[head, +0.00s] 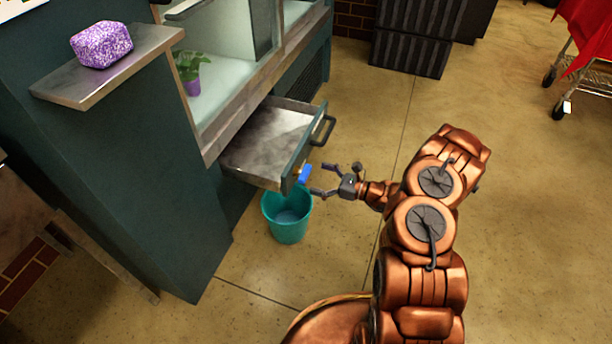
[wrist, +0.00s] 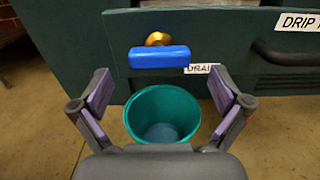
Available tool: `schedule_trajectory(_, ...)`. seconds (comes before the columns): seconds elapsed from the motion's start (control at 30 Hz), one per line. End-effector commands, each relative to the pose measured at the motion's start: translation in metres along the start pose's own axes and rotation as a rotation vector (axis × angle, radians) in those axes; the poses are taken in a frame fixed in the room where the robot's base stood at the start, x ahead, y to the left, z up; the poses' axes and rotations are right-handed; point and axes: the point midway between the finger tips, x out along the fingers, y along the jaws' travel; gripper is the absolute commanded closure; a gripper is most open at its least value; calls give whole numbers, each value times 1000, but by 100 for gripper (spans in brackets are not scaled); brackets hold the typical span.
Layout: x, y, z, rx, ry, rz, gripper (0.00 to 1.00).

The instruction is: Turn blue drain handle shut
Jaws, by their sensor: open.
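The blue drain handle (head: 304,174) sits on a brass fitting at the front of the open drawer. In the wrist view the handle (wrist: 159,57) lies level, crosswise under the brass fitting (wrist: 158,39), beside a partly covered "DRAI" label (wrist: 200,69). My gripper (head: 333,180) is just right of the handle in the head view, apart from it. In the wrist view my gripper (wrist: 160,91) is open and empty, its two fingers spread wide below and to either side of the handle.
A teal bucket (head: 288,219) stands on the floor below the handle. The drawer (head: 266,137) sticks out of the green cabinet, with a dark pull handle (head: 323,131). A shelf (head: 120,68) holds a purple speckled block (head: 101,45).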

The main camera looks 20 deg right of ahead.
Motion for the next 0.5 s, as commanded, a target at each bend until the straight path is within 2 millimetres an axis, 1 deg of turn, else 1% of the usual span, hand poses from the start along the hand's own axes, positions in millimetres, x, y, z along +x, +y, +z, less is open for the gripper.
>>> schedule_trajectory(0.03,9,1,-2,-1,-1,3,0)
schedule_trajectory(0.2,31,1,-1,1,-1,3,0)
schedule_trajectory(0.33,41,1,-1,2,-2,2,0)
schedule_trajectory(0.5,45,1,0,2,-1,2,0)
